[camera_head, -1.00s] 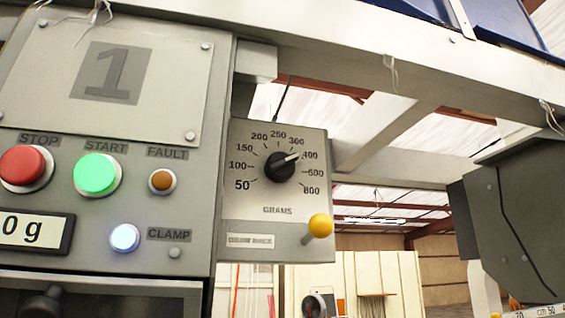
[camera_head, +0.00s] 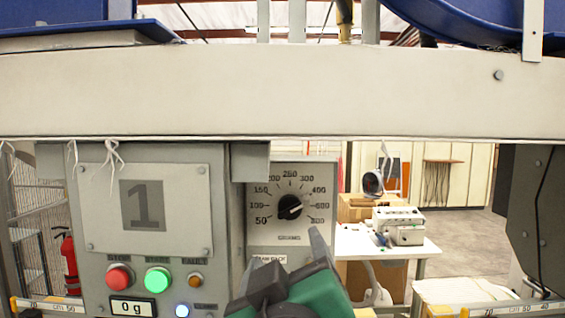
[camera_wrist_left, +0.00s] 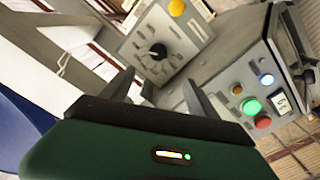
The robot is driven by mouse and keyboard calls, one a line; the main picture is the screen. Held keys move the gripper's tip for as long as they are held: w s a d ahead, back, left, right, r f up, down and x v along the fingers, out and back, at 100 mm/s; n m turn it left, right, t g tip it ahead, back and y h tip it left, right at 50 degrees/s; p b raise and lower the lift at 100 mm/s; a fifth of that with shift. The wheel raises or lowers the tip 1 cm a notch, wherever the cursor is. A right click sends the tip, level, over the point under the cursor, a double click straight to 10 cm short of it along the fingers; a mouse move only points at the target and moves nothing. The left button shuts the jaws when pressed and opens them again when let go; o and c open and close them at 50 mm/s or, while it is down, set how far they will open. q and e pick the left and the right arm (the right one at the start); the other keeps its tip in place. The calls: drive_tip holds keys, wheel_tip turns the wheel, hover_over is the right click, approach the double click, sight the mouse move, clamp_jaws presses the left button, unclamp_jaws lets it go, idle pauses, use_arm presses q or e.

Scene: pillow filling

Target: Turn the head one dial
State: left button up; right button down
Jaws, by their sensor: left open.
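The head one dial is a black knob (camera_head: 290,207) on a grey plate (camera_head: 255,188) marked in grams, right of the panel labelled 1. Its white pointer aims right and slightly up, between 400 and 600. My left gripper (camera_head: 287,250) is green and black, below the dial in the head view, with its fingers apart and empty. It hides the plate's lower part there. In the left wrist view the knob (camera_wrist_left: 158,52) lies beyond the gap between the open fingers (camera_wrist_left: 159,78), apart from them. My right gripper is not in view.
The panel holds a red stop button (camera_head: 119,278), a green start button (camera_head: 157,280) and a display reading 0 g (camera_head: 132,307). A yellow ball knob (camera_wrist_left: 177,8) sits on the dial plate. A wide pale beam (camera_head: 250,90) crosses above. A table with a machine (camera_head: 400,226) stands behind.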

use_arm(q)
drive_tip(key=s, duration=0.1)
drive_tip(key=p, duration=0.7)
approach(291, 214)
drive_tip(key=w+p, duration=0.1)
drive_tip(key=w, duration=0.2)
drive_tip(key=w+p, duration=0.1)
drive_tip(key=w, duration=0.3)
drive_tip(key=w+d+p, duration=0.1)
drive_tip(key=w, duration=0.3)
drive_tip(key=shift+f, duration=0.1)
drive_tip(key=shift+s+a, duration=0.35)
drive_tip(key=shift+s, duration=0.05)
drive_tip(key=shift+a, duration=0.2)
drive_tip(key=shift+c, duration=0.7)
drive_tip(key=shift+w+a, duration=0.1)
drive_tip(key=shift+a, duration=0.05)
drive_tip(key=c, duration=0.5)
drive_tip(key=shift+d, duration=0.4)
drive_tip(key=c, duration=0.7)
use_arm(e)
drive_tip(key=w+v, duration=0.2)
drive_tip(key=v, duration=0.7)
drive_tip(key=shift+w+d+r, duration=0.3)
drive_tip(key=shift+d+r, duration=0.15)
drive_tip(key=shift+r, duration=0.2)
use_arm(q)
drive_tip(key=shift+a, duration=0.15)
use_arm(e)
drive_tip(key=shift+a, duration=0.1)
